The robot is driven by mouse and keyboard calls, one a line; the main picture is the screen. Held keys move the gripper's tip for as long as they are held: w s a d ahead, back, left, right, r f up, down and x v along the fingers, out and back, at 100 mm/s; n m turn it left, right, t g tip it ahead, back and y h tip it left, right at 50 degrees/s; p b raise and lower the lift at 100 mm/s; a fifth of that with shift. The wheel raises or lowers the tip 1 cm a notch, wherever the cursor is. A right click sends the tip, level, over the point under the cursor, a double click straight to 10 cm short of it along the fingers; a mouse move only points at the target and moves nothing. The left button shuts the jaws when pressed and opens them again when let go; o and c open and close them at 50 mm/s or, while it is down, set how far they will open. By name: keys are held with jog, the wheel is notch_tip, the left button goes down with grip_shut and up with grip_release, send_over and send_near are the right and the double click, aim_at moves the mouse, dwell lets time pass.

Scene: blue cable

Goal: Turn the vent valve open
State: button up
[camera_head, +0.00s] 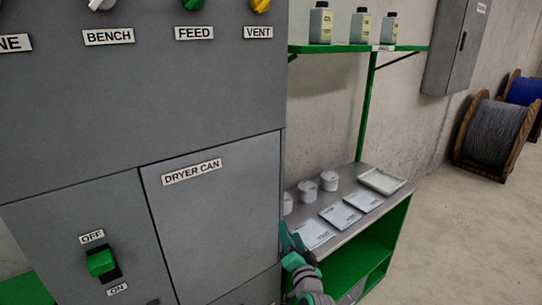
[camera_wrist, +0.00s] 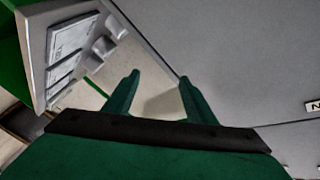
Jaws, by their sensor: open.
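The vent valve (camera_head: 261,5) is a yellow knob at the top right of the grey cabinet, cut off by the picture's upper edge. Its VENT label (camera_head: 258,32) sits just below it. My gripper (camera_wrist: 158,88) shows in the wrist view with two green fingers spread apart and nothing between them. In the head view, my arm is low beside the cabinet's right side, well below the valve and apart from it. The valve does not show in the wrist view, and its exact turn is hard to tell.
A green FEED knob (camera_head: 192,4) and a white BENCH knob (camera_head: 102,4) sit left of the valve. The DRYER CAN door (camera_head: 215,220) and a green switch (camera_head: 101,262) are below. A bench (camera_head: 352,228) with white tubs and papers stands right of the cabinet.

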jog(key=w+d+r+n+y, duration=0.15)
jog(key=w+r, duration=0.25)
jog(key=r, duration=1.3)
jog(key=w+d+r+n+y, duration=0.1)
jog(key=w+r+y, duration=0.3)
jog(key=r, duration=1.3)
jog(key=s+r+n+g+y, duration=0.1)
jog(key=s+r, duration=0.1)
jog(key=r, duration=0.7)
jog(key=s+r+n, duration=0.1)
jog(key=s+r, duration=0.1)
jog(key=r, duration=0.6)
jog(key=n+g+y, duration=0.1)
jog(key=n+g, duration=0.1)
send_near(262, 2)
jog(key=d+x, duration=0.1)
jog(key=x, duration=0.7)
jog(key=shift+w+r, duration=0.3)
jog(key=shift+w, duration=0.4)
jog(key=shift+a, duration=0.2)
jog(key=c, duration=1)
